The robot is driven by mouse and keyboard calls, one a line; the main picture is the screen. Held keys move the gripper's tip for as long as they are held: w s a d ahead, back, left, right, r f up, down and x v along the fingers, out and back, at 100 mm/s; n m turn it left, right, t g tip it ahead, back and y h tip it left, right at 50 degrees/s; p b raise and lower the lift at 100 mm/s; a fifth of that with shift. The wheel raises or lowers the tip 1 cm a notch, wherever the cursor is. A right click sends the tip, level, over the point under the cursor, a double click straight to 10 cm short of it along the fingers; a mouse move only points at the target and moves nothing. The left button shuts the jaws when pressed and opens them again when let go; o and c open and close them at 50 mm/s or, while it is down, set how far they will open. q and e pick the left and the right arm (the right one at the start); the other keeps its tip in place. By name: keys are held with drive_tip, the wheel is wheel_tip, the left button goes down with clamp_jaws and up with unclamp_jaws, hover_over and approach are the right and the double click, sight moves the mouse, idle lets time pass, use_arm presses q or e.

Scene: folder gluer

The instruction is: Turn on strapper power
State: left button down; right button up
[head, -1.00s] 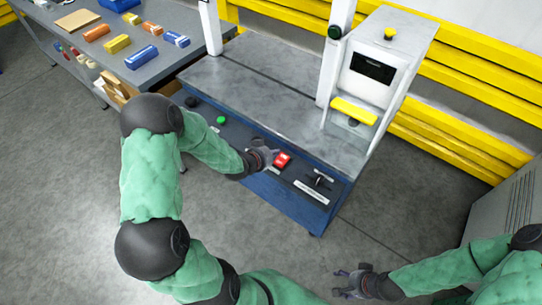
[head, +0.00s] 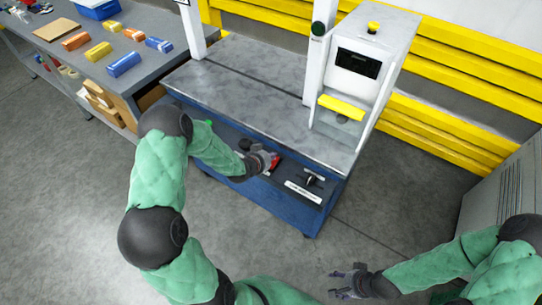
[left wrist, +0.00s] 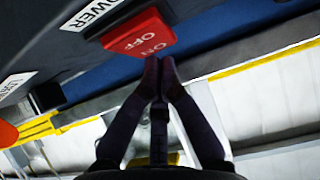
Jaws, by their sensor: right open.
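The strapper is a blue cabinet with a grey metal top (head: 250,95). Its red power switch (head: 275,163) sits on the dark front panel, partly hidden by my left gripper (head: 268,160) in the head view. In the left wrist view the red rocker (left wrist: 140,38) reads ON and OFF beside a POWER label (left wrist: 90,14). My left gripper's fingertips (left wrist: 160,66) are together with nothing between them, at the ON end of the rocker. I cannot tell whether they touch it. My right gripper (head: 340,282) is open and empty above the floor, away from the strapper.
A black lever-like control (head: 314,179) and a white label (head: 303,192) are right of the switch. A green button (head: 209,123) is to the left, mostly behind my arm. A table (head: 150,75) with coloured boxes stands at left. A grey cabinet (head: 500,200) stands at right.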

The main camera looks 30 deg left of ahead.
use_arm(q)
drive_tip(key=shift+w, duration=0.1)
drive_tip(key=shift+w+f+g+p, duration=0.1)
drive_tip(key=shift+g+p, duration=0.2)
drive_tip(key=shift+g, duration=0.1)
drive_tip(key=shift+w+f, duration=0.1)
drive_tip(key=shift+f, duration=0.05)
drive_tip(key=shift+f+g, duration=0.15)
drive_tip(key=shift+g, duration=0.25)
